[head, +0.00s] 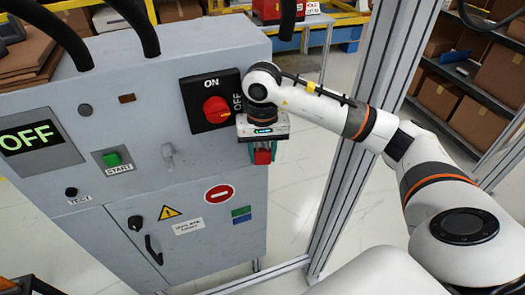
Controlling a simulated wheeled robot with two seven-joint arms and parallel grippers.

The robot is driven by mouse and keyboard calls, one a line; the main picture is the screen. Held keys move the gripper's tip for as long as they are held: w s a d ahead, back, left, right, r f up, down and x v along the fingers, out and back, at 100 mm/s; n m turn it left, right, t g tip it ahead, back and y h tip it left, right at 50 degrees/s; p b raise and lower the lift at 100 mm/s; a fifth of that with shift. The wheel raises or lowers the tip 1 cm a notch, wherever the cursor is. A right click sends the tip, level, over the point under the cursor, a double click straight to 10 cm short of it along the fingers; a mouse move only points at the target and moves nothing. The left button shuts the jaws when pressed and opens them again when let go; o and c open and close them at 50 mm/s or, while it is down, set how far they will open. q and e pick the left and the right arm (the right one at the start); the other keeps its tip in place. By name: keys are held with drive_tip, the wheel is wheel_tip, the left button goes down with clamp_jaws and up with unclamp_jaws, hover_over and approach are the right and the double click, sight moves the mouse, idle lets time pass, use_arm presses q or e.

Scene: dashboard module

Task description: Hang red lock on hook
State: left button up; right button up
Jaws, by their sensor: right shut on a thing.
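My right gripper (263,146) points down at the right edge of the grey cabinet's front. It is shut on the red lock (262,157), which shows between and below the fingers. The lock's shackle is hidden by the gripper. A small pale grey fitting (168,154), which looks like the hook, sticks out of the cabinet front to the left of the gripper. The lock and this fitting are well apart. My left gripper is not in view.
The grey cabinet (100,235) carries a red rotary switch (216,109) on a black plate, a green START button (113,159), a lit OFF display (31,137) and a black door handle (152,250). A metal frame post (350,130) stands right of the cabinet, behind my right arm.

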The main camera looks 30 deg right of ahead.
drive_tip(key=o, duration=1.1)
drive_tip(key=shift+r, duration=0.1)
drive_tip(key=shift+r, duration=0.3)
wheel_tip(320, 180, up, 11)
drive_tip(key=shift+r, duration=0.1)
